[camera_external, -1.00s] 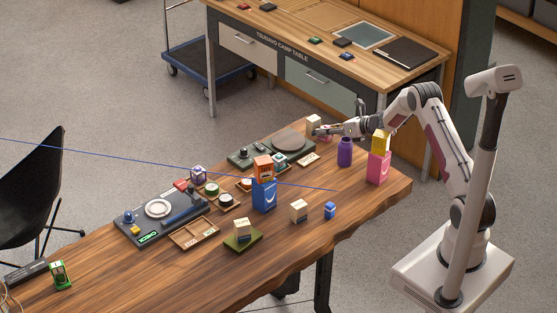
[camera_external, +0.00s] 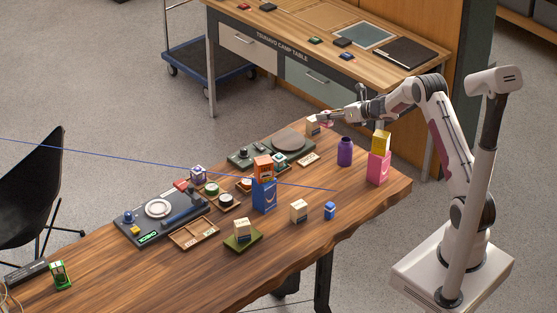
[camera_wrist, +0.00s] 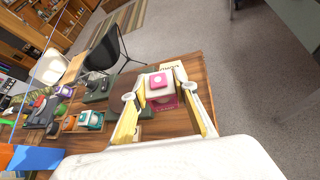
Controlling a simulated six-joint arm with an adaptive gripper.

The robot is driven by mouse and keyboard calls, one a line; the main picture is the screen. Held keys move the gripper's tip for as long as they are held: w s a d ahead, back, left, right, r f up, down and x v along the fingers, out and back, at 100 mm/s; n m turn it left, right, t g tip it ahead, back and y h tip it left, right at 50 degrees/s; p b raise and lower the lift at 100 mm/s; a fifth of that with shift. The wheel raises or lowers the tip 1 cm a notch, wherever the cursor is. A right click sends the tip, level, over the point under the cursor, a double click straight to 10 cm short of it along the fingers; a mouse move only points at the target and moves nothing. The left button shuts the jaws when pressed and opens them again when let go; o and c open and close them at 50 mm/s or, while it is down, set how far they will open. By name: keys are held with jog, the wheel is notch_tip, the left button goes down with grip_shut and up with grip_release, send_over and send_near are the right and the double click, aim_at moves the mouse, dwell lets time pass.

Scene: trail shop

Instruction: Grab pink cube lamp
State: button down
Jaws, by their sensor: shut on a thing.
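The pink cube lamp (camera_wrist: 159,93) shows in the wrist view as a pink and white cube between my two fingers. My gripper (camera_wrist: 161,103) is shut on it, one finger on each side. In the external view my gripper (camera_external: 325,117) is over the far end of the wooden table, and only a bit of pink shows at its tips. A cream box (camera_external: 312,125) stands just beyond the fingertips; its lettered top edge also shows behind the lamp in the wrist view (camera_wrist: 172,66). How high the lamp is above the table is hard to tell.
A purple bottle (camera_external: 345,152) and a pink box (camera_external: 378,168) with a yellow cube (camera_external: 381,141) on top stand near my arm. A round grey plate (camera_external: 288,141) on a green base is left of the gripper. The table's front right area is fairly clear.

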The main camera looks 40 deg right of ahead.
aim_at(328, 112)
jog(key=shift+r, duration=1.6)
jog(key=shift+d, duration=0.15)
